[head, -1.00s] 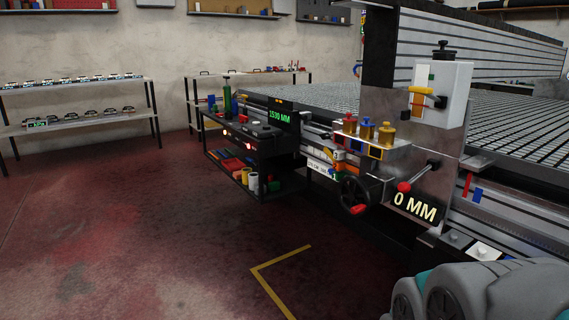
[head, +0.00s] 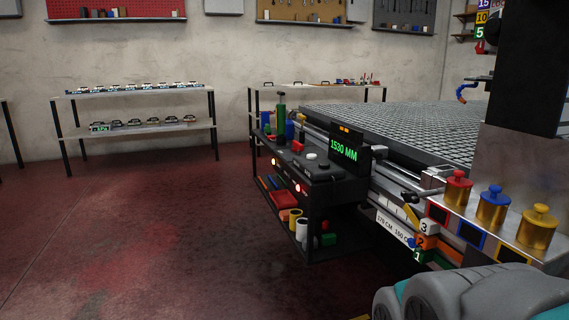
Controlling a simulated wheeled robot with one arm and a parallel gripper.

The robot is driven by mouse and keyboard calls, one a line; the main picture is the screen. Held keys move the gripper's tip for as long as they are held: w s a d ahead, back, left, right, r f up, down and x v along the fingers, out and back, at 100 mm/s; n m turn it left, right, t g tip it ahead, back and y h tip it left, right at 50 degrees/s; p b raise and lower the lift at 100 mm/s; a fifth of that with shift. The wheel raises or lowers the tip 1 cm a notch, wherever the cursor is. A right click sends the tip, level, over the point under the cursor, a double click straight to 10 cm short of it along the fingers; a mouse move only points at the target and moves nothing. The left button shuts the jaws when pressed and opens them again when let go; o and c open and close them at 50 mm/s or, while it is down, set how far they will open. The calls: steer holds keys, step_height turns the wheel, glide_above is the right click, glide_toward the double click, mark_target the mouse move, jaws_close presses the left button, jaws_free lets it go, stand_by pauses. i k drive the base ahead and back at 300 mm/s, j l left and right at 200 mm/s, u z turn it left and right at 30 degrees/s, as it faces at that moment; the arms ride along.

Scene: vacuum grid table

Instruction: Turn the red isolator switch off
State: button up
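I cannot make out a red isolator switch for certain in the head view. My gripper is not in view; only a grey and teal part of my arm shows at the bottom right.
A vacuum grid table (head: 420,125) stretches behind the cart, whose display (head: 344,155) reads 1530 MM. Brass pieces with red (head: 457,187), blue (head: 492,206) and yellow (head: 538,226) knobs stand at right. Shelves (head: 140,135) line the back wall. Floor at left is clear.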

mark_target(297, 145)
steer(key=i+j+u, duration=0.35)
steer(key=i, duration=0.3)
steer(key=i+u, duration=0.35)
steer(key=i, duration=0.3)
steer(key=i+z, duration=0.15)
steer(key=i, duration=0.3)
steer(key=i+j+z, duration=0.15)
steer(key=i, duration=0.3)
steer(key=i+j+z, duration=0.1)
steer(key=i, duration=0.35)
steer(key=i+j+z, duration=0.1)
steer(key=i+z, duration=0.15)
steer(key=z, duration=0.15)
steer(key=i+j+z, duration=0.2)
steer(key=z, duration=0.25)
steer(key=i+j+z, duration=0.2)
steer(key=z, duration=0.2)
steer(key=i+j+z, duration=0.1)
steer(key=j+z, duration=0.35)
steer(key=i+j+z, duration=0.1)
steer(key=z, duration=0.3)
steer(key=j+z, duration=0.35)
steer(key=j, duration=0.25)
steer(key=j+z, duration=0.35)
steer(key=j, duration=0.3)
